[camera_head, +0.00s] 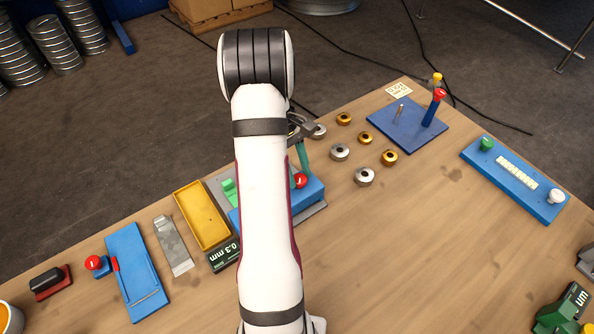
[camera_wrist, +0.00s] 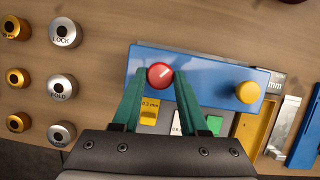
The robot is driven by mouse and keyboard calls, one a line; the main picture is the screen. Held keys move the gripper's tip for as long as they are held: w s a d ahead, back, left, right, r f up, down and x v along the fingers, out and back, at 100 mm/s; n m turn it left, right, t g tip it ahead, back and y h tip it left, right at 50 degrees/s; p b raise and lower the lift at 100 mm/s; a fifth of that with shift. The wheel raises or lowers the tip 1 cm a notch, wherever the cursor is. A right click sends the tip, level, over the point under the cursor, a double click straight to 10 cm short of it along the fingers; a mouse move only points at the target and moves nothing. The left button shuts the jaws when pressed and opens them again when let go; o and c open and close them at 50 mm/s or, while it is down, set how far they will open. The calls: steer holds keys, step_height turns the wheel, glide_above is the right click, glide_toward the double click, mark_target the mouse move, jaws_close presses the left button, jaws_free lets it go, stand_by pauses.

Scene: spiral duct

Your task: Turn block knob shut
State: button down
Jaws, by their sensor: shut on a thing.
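A blue block (camera_wrist: 205,72) lies below my gripper in the wrist view. It carries a round red knob (camera_wrist: 160,76) near its left end and a yellow knob (camera_wrist: 247,92) near its right end. My gripper (camera_wrist: 161,78) has its two green fingers on either side of the red knob and is shut on it. In the head view the blue block (camera_head: 312,193) and red knob (camera_head: 300,181) show just right of my arm. My arm hides the yellow knob and part of the block there. I cannot tell the knob's turn angle.
Silver rings (camera_head: 340,152) and brass rings (camera_head: 389,157) lie right of the block. A yellow tray (camera_head: 202,216) and a 0.3 mm label plate (camera_head: 226,255) lie left of it. The table's front right is mostly clear.

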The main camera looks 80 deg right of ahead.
steer(key=m+t, duration=0.1)
steer(key=m, duration=0.1)
steer(key=m+t+y, duration=0.1)
steer(key=m, duration=0.2)
steer(key=shift+s+d, duration=0.1)
steer(key=shift+s, duration=0.05)
steer(key=shift+s+m+t, duration=0.15)
steer(key=shift+m+t, duration=0.65)
steer(key=shift+m, duration=1.6)
steer(key=shift+c, duration=2.2)
jaws_free()
